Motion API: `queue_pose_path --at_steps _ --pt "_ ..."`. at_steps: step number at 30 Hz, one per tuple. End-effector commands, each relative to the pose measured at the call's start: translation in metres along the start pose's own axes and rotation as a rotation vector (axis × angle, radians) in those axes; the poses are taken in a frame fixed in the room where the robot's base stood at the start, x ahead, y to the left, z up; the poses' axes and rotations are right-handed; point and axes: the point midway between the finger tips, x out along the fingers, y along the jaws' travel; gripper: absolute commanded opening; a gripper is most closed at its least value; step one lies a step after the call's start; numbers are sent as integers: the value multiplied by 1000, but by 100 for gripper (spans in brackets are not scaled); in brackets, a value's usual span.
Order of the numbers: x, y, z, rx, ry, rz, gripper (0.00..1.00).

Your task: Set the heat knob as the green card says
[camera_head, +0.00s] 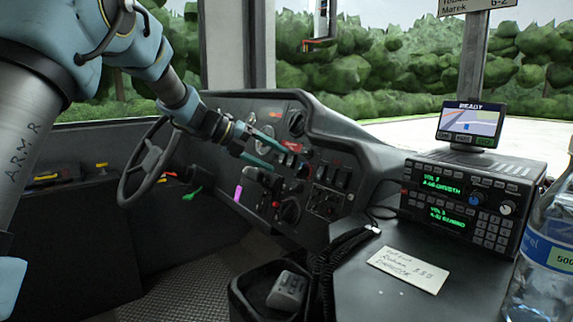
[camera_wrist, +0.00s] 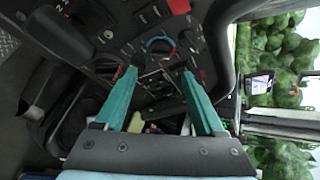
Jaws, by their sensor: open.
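My gripper (camera_head: 281,161) is open, its two teal fingers pointing at the dashboard (camera_head: 340,128) right of the steering wheel. In the wrist view the open gripper (camera_wrist: 159,73) has nothing held between its fingers. A round knob with a blue and red ring (camera_wrist: 160,46) shows just beyond the fingertips there, apart from them; its pointer is too small to read. In the head view a dark knob (camera_head: 290,211) sits low on the panel; I cannot tell whether it is the same one. I cannot make out a green card with readable words.
The steering wheel (camera_head: 150,160) is left of my gripper. A radio unit (camera_head: 470,200) with green text carries a small screen (camera_head: 471,123). A white handwritten note (camera_head: 408,270) lies before it, with a water bottle (camera_head: 548,250) at right. A pink tag (camera_head: 238,193) is on the panel.

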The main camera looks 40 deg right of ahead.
Motion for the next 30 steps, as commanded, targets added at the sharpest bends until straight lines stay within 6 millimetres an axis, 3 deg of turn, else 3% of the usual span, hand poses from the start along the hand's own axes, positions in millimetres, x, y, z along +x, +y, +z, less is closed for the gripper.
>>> queue_pose_path --at_steps 3,7,26,30 --pt "-19 0 1 0 -2 0 71" --pt "-30 0 0 0 0 0 71" --pt "-35 0 0 -4 -4 0 71" --pt "-53 11 15 -115 -122 3 71"
